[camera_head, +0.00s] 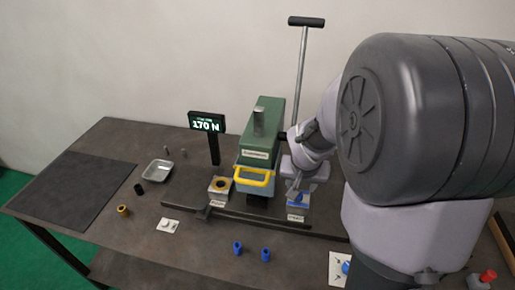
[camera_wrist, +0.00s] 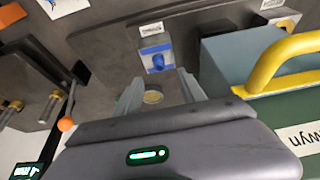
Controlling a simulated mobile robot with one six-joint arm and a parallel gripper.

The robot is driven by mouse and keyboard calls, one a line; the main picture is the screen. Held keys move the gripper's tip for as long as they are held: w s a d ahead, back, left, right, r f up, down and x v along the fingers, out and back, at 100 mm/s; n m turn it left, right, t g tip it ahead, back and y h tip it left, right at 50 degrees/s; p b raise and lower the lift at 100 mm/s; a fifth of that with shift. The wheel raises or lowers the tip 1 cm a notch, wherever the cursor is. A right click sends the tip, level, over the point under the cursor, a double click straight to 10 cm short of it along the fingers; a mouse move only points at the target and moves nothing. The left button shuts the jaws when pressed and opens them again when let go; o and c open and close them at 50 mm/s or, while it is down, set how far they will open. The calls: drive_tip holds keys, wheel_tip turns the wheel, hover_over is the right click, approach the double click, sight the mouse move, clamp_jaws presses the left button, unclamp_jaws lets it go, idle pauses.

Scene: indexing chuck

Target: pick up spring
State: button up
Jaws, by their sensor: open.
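A small round, pale gold piece (camera_wrist: 153,97) lies between my fingers in the wrist view. It may be the spring seen end-on, but no coils can be made out. My gripper (camera_wrist: 159,84) is open, with one grey finger on each side of that piece and visible gaps between. A blue part (camera_wrist: 157,60) sits in a labelled grey block just beyond the fingertips. In the head view my gripper (camera_head: 293,188) points down by this blue part (camera_head: 298,199), right of the green press, and hides what is between its fingers.
The green press (camera_head: 262,125) with a yellow handle (camera_head: 253,176) stands close to the left of my gripper. A display (camera_head: 207,123) reads 170 N. A metal tray (camera_head: 158,171), a brass-coloured ring (camera_head: 123,211) and blue cylinders (camera_head: 238,248) are on the table. The dark mat (camera_head: 75,190) is bare.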

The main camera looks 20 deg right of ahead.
drive_tip(key=b+x, duration=0.2)
drive_tip(key=x, duration=0.6)
drive_tip(key=shift+d, duration=0.15)
drive_tip(key=shift+r, duration=0.1)
clamp_jaws()
